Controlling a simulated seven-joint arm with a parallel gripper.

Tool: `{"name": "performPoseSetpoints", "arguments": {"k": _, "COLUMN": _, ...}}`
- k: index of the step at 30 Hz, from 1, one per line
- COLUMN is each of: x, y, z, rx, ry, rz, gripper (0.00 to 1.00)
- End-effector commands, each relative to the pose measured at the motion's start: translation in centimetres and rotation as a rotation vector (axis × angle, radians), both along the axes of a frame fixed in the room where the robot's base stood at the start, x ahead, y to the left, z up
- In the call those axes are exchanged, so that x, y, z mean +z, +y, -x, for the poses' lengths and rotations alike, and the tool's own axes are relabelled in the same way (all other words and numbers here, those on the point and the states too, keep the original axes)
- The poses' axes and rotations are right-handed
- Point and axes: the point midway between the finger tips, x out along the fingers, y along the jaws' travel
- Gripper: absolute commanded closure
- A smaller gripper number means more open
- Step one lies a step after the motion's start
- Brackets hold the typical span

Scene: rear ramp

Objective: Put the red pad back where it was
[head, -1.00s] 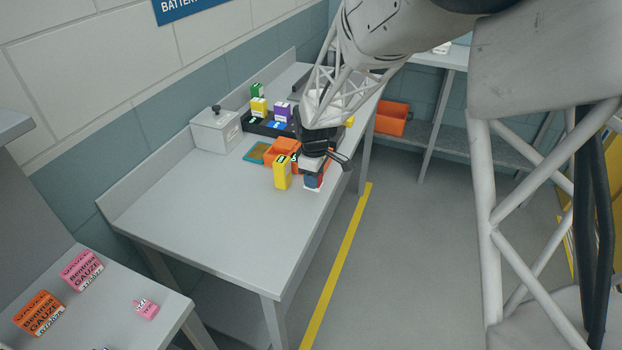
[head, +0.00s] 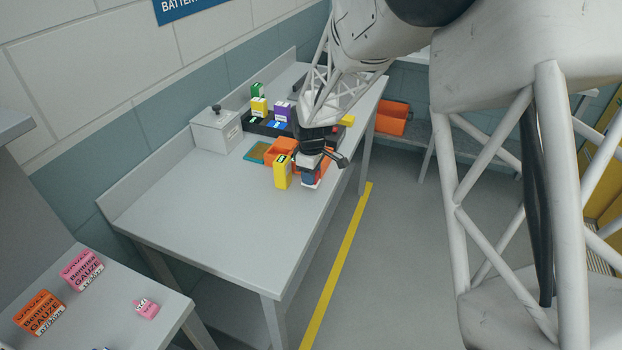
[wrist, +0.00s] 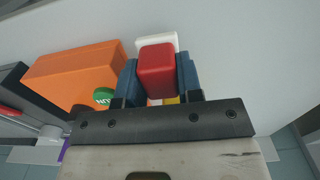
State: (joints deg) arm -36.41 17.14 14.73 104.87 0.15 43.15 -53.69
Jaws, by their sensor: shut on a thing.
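The red pad (wrist: 156,72) shows in the wrist view as a red block between the two blue fingers of my gripper (wrist: 157,78). The gripper is shut on it. A white piece (wrist: 157,40) shows just beyond the pad; I cannot tell whether it is joined to it. In the head view, my gripper (head: 311,174) is low over the near right edge of the grey bench (head: 215,215), just right of a yellow box (head: 282,172). The pad is mostly hidden there, and its gap to the bench is unclear.
A dark tray (head: 262,126) with small boxes, a teal-edged card (head: 257,152) and a grey lidded box (head: 216,130) are farther back. The bench's front left is clear. A side table (head: 105,305) holds gauze packs.

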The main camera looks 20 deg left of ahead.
Motion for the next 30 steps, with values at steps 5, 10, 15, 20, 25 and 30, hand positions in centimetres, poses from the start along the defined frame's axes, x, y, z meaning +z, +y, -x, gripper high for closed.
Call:
{"name": "performPoseSetpoints", "arguments": {"k": 5, "x": -1.7, "y": 0.0, "z": 0.0, "rx": 0.0, "ry": 0.002, "rz": 0.001, "gripper": 0.89}}
{"name": "performPoseSetpoints", "arguments": {"k": 10, "x": -1.8, "y": 0.0, "z": 0.0, "rx": 0.0, "ry": 0.0, "rz": 0.0, "gripper": 0.89}}
{"name": "performPoseSetpoints", "arguments": {"k": 15, "x": -1.9, "y": 0.0, "z": 0.0, "rx": 0.0, "ry": 0.0, "rz": 0.0, "gripper": 0.89}}
{"name": "performPoseSetpoints", "arguments": {"k": 20, "x": -2.1, "y": 0.0, "z": 0.0, "rx": 0.0, "ry": 0.0, "rz": 0.0, "gripper": 0.89}}
{"name": "performPoseSetpoints", "arguments": {"k": 25, "x": -2.1, "y": 0.0, "z": 0.0, "rx": 0.0, "ry": 0.0, "rz": 0.0, "gripper": 0.41}}
{"name": "performPoseSetpoints", "arguments": {"k": 30, "x": -2.1, "y": 0.0, "z": 0.0, "rx": 0.0, "ry": 0.0, "rz": 0.0, "gripper": 0.41}}
